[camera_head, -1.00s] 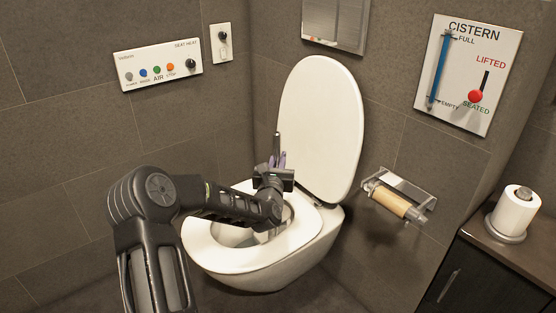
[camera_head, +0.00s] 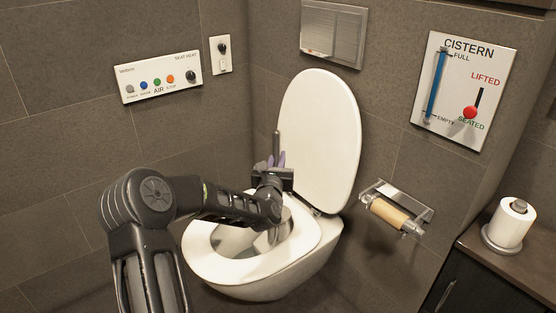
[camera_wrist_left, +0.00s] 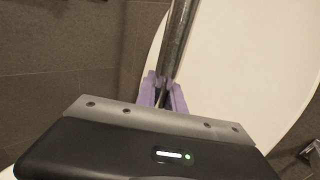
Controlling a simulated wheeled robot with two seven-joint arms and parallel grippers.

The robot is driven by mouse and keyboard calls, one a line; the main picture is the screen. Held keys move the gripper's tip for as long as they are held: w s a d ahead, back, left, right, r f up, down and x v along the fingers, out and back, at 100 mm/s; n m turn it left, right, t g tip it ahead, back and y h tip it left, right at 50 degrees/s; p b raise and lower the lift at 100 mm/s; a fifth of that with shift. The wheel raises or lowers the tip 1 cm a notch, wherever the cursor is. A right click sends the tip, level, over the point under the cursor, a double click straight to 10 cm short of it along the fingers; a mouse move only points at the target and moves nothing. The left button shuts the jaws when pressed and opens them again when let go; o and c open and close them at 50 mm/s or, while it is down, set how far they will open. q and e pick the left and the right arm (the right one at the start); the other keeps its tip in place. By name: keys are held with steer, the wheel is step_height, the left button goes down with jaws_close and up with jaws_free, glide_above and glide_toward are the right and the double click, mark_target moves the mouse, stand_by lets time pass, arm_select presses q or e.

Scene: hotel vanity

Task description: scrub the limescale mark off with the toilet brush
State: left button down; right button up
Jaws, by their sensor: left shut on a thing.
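My left gripper (camera_head: 277,161) is over the back part of the toilet bowl, in front of the raised lid. In the left wrist view its purple fingers (camera_wrist_left: 163,92) are shut on the dark handle of the toilet brush (camera_wrist_left: 178,40). The handle also sticks up above the gripper in the head view (camera_head: 276,143). The brush head is hidden behind my wrist and arm. The white toilet (camera_head: 210,265) has its seat down and its lid (camera_head: 318,140) up. The inside of the bowl (camera_head: 232,238) is partly covered by my arm, and I cannot make out a limescale mark. My right gripper is not in view.
A toilet roll holder (camera_head: 396,210) with a bare-looking brown roll is on the wall to the right. A white paper roll (camera_head: 510,224) stands on the cabinet. A button panel (camera_head: 158,79), a flush plate (camera_head: 333,33) and a cistern gauge board (camera_head: 466,90) are on the walls.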

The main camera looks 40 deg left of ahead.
arm_select(q)
step_height(320, 180, up, 7)
steer(key=p, duration=0.3)
steer(key=shift+r, duration=0.2)
